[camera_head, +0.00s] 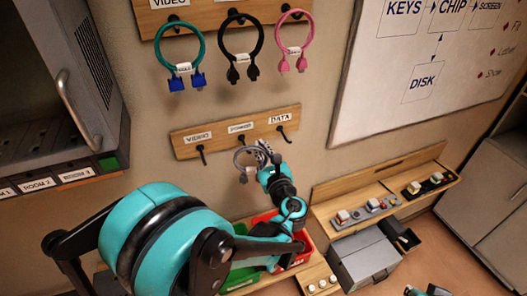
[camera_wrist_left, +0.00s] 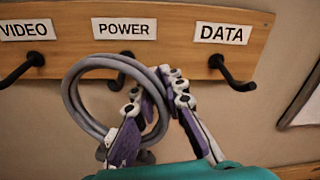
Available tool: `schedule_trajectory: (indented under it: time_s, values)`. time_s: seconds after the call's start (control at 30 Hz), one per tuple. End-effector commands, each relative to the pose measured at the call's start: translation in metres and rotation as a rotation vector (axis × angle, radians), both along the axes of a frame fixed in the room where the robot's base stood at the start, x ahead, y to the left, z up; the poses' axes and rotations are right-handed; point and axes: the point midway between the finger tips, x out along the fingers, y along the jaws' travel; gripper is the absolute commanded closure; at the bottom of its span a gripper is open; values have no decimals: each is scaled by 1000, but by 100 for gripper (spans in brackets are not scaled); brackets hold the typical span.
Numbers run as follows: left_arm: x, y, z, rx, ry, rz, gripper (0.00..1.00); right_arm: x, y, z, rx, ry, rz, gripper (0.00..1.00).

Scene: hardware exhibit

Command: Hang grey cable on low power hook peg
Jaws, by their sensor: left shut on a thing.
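The grey cable (camera_head: 243,160) is a coiled loop with its dark plug ends hanging down. In the left wrist view the cable (camera_wrist_left: 72,105) hangs in front of the lower board at the POWER peg (camera_wrist_left: 118,76). The black peg tip shows inside the loop's outline; I cannot tell for sure whether the loop is around the peg. My left gripper (camera_head: 265,152) is shut on the right side of the cable. It also shows in the left wrist view (camera_wrist_left: 158,95), just right of and below the POWER peg.
On the lower board, the VIDEO peg (camera_wrist_left: 22,70) and DATA peg (camera_wrist_left: 232,74) are bare. An upper board (camera_head: 208,14) holds teal, black and pink cables. Green (camera_head: 240,278) and red (camera_head: 303,254) bins and a grey box (camera_head: 362,261) stand below. A cabinet (camera_head: 65,80) is at left.

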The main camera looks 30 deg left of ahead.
Motion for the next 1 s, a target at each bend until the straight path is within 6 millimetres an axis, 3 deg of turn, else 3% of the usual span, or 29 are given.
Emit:
schedule_trajectory:
  time_s: [0.27,0.5,1.0]
  values:
    - [11,14,-2,0,0,2,100,0,0,-1,0,0,0,100]
    - [17,21,-15,1,0,1,100,0,0,-16,0,0,0,100]
    - [19,23,-20,1,1,0,100,0,0,-23,0,0,0,100]
